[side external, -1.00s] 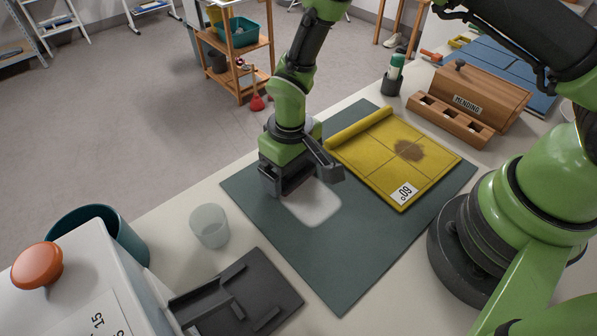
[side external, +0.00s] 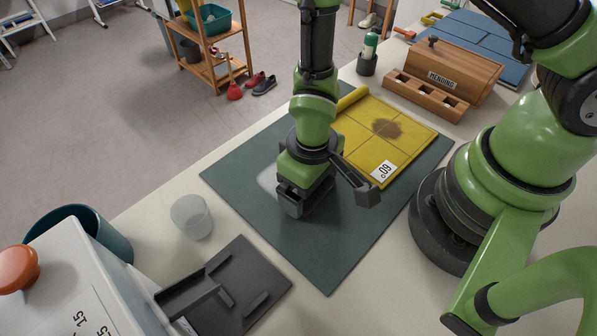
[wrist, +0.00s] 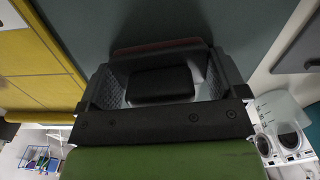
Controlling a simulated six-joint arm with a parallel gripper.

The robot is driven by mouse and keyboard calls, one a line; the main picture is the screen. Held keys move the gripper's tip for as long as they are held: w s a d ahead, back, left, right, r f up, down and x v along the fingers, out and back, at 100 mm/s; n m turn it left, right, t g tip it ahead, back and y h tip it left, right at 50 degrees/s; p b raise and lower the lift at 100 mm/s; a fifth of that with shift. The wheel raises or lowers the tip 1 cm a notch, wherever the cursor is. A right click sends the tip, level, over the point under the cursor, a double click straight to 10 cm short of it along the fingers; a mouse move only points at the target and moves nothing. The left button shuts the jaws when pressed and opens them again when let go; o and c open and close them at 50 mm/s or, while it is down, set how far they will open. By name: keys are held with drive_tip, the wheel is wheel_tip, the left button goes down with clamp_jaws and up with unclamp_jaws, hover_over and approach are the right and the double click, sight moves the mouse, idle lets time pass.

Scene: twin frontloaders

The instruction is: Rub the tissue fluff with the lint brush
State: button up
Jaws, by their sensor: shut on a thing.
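A pale rounded patch (side external: 268,181), which looks like the tissue fluff, lies on the dark green mat (side external: 240,170). Its right part is hidden behind my gripper. My gripper (side external: 303,204) points down, low over the mat at the patch's right side. In the wrist view a black block, apparently the lint brush handle (wrist: 160,83), sits between the fingers, and my gripper is shut on it. A dull red edge (wrist: 155,47) shows just past the block. The brush's underside is hidden, so I cannot tell whether it touches the fluff.
A yellow folded cloth (side external: 385,135) with a brown stain and number tag lies at the mat's back right. A frosted cup (side external: 191,217) and a black tray (side external: 240,285) stand to the left. A wooden box (side external: 445,75) stands at the back right. The mat's front is clear.

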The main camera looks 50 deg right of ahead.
sight(266, 168)
drive_tip(key=shift+s, duration=0.5)
drive_tip(key=shift+s+a, duration=0.1)
drive_tip(key=shift+a, duration=0.55)
drive_tip(key=shift+w, duration=5.2)
drive_tip(key=shift+s, duration=5.25)
wheel_tip(266, 168, up, 7)
drive_tip(key=shift+r, duration=0.6)
